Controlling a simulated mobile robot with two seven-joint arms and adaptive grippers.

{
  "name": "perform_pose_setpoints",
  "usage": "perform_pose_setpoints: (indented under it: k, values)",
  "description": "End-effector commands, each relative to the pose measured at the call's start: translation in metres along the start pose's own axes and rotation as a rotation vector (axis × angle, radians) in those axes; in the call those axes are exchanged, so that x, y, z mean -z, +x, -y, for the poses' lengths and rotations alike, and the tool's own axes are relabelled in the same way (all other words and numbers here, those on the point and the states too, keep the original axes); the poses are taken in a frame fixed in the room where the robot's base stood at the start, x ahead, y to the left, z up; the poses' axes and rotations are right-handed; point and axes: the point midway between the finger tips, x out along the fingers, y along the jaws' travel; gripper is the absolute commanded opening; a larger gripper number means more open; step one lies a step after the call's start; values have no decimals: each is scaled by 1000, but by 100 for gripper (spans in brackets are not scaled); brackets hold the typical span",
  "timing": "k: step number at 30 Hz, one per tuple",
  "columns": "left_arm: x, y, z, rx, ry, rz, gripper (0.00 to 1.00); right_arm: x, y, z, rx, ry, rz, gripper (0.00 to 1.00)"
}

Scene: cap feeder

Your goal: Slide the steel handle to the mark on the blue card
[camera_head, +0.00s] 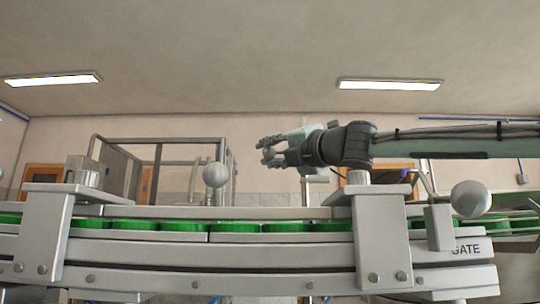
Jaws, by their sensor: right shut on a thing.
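My right gripper (265,150) comes in from the right above the conveyor, its fingers pointing left. It is shut on a small pale grey thing that looks like a knob; the fingers cover most of it, so I cannot tell whether it is the steel handle. A grey ball knob (215,174) stands above the rail, left of and lower than the gripper and apart from it. Another grey ball knob (471,198) is at the right above the GATE label (466,250). I cannot make out the blue card or its mark. My left gripper is not in view.
A grey conveyor (200,252) runs across the front with several green caps (233,228) in its channel. Grey brackets (45,240) (382,240) rise over it at left and right. A railed frame (157,165) stands behind.

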Motion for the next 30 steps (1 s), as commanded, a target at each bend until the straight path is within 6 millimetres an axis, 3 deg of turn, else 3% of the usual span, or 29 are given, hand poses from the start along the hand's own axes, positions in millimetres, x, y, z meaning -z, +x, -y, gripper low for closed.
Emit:
perform_pose_setpoints:
  k: [3, 12, 13, 18, 30]
  values:
    - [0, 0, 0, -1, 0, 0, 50, -9, 1, -14, -6, -5, 9, 0]
    - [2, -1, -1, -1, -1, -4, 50, -12, 1, -15, -7, -2, 10, 0]
    - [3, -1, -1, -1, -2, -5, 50, -12, 1, -16, -7, -2, 10, 27]
    - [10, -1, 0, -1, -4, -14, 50, -11, 1, -15, -7, -2, 9, 48]
    - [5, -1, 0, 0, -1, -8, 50, -10, -7, -13, -5, 0, 7, 48]
